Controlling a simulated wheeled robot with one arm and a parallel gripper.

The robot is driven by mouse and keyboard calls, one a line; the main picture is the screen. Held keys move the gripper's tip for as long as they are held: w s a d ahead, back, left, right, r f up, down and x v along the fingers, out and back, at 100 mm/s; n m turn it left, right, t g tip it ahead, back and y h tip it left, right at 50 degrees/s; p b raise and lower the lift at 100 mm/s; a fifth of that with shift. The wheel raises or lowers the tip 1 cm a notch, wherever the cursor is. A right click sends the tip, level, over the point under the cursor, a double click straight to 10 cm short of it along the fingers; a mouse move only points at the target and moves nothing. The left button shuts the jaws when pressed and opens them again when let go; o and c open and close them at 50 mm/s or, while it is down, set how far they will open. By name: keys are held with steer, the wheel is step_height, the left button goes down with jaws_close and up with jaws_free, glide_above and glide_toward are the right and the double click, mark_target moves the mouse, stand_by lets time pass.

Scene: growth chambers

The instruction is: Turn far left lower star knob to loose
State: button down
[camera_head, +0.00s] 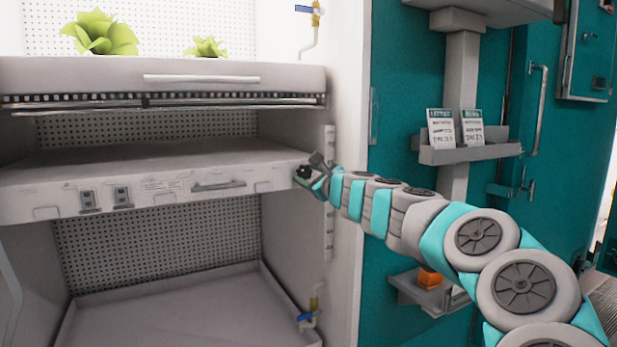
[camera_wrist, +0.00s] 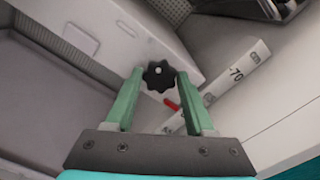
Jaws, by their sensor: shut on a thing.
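The black star knob (camera_wrist: 159,75) sits on the front face of a shelf, near its end, in the wrist view. My gripper (camera_wrist: 158,82) has its two green fingers on either side of the knob and is shut on it. A red pointer (camera_wrist: 171,104) shows just below the knob, between the fingers. In the head view my gripper (camera_head: 313,172) is at the right end of the middle shelf's front face, and the dark knob (camera_head: 303,172) is partly hidden by it.
The middle shelf (camera_head: 150,185) carries switches and a handle on its front. A blue-handled valve (camera_head: 306,316) is lower right in the chamber. A teal wall with a card holder (camera_head: 470,152) stands to the right.

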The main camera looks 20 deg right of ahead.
steer(key=n, duration=0.2)
steer(key=n+b, duration=0.1)
steer(key=n, duration=0.1)
steer(key=shift+f+n+b, duration=0.2)
steer(key=shift+n+b, duration=0.1)
steer(key=shift+r+n+b, duration=0.1)
steer(key=shift+n+b, duration=0.85)
steer(key=shift+n, duration=0.95)
steer(key=shift+c, duration=1.2)
jaws_free()
steer(key=shift+s, duration=0.1)
steer(key=s, duration=0.7)
steer(key=shift+s, duration=0.3)
